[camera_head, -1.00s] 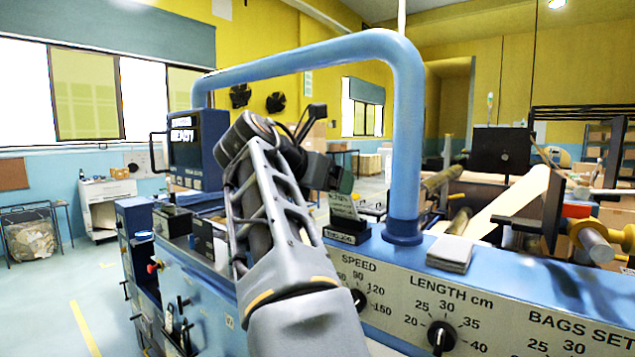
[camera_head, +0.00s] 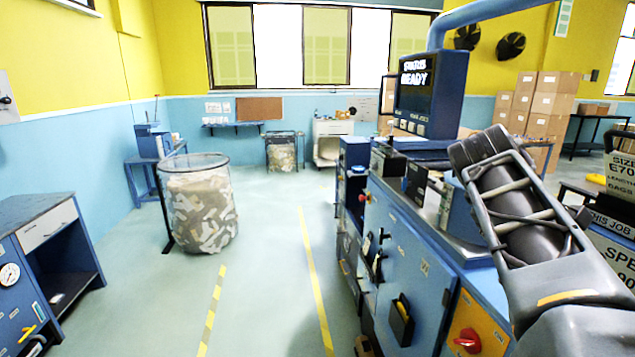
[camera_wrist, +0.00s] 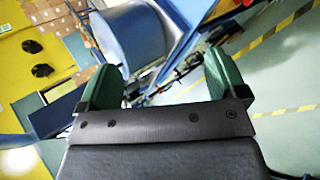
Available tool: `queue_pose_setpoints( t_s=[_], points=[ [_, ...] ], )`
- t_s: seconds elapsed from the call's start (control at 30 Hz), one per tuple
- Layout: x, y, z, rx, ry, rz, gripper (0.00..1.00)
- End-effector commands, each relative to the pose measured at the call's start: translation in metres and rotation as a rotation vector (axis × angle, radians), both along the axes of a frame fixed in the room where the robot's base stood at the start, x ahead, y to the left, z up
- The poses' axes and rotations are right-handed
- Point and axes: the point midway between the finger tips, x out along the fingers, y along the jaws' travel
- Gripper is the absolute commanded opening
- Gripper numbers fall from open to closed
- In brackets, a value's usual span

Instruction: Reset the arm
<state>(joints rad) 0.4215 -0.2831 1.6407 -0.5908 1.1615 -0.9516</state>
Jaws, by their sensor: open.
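My gripper (camera_wrist: 160,85) shows in the wrist view with its two green fingers apart and nothing between them. Beyond the fingers, the wrist view shows a blue rounded machine part (camera_wrist: 130,40) and floor with yellow-and-black tape. In the head view my arm rises at the right, in front of the blue machine (camera_head: 405,250). The gripper itself is hidden there behind my arm.
A monitor reading READY (camera_head: 415,90) stands on the machine. A bin of paper scraps (camera_head: 200,205) stands on the floor at the left. A blue cabinet (camera_head: 45,260) is at the far left. The floor between them, with yellow lines (camera_head: 312,270), is clear.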

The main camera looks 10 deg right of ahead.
Motion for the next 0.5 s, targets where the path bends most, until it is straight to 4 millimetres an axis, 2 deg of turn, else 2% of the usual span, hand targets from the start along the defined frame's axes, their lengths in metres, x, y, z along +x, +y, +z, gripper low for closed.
queue_pose_setpoints(
  t_s=[0.03,0.1,0.2,0.3,0.4,0.5],
  points=[
    [0.005,0.021,-0.034,0.12,-0.097,-0.044,0.91],
    [0.01,0.053,-0.079,0.306,-0.227,-0.134,0.91],
    [0.006,0.101,-0.138,0.55,-0.344,-0.274,0.91],
    [-0.007,0.143,-0.186,0.741,-0.392,-0.397,0.91],
    [-0.024,0.178,-0.225,0.867,-0.387,-0.472,0.91],
    [-0.041,0.203,-0.252,0.932,-0.346,-0.475,0.91]
  ],
)
